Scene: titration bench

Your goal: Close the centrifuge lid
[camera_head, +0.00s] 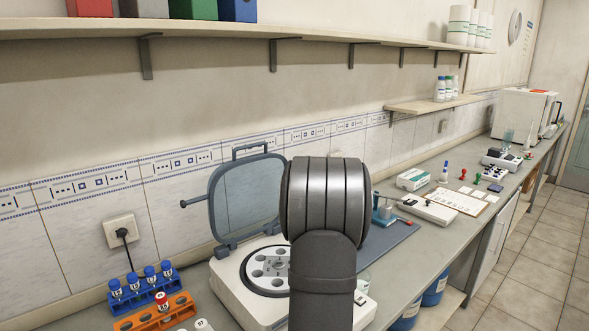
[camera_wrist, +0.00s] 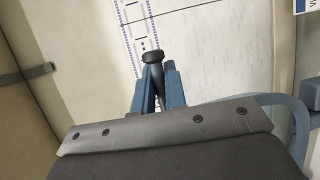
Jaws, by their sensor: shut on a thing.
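The centrifuge (camera_head: 232,295) is a white box on the bench with a round rotor (camera_head: 272,267) exposed. Its blue-grey lid (camera_head: 245,195) stands raised, leaning back toward the wall, with a handle (camera_head: 250,150) on top and a round-ended side peg (camera_head: 190,202) at the left. My arm covers the lid's right side in the head view and hides the gripper. In the wrist view my gripper (camera_wrist: 160,78) has its blue fingers shut on a dark, round-headed peg (camera_wrist: 152,58), which looks like a lid side peg. A curved blue-grey part (camera_wrist: 280,100), seemingly the lid, shows at the right.
A blue tube rack (camera_head: 145,291) and an orange rack (camera_head: 150,318) stand left of the centrifuge. A wall socket with a cord (camera_head: 121,229) is behind. A blue-grey mat (camera_head: 395,235) with instruments lies to the right. A long shelf (camera_head: 200,28) runs overhead.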

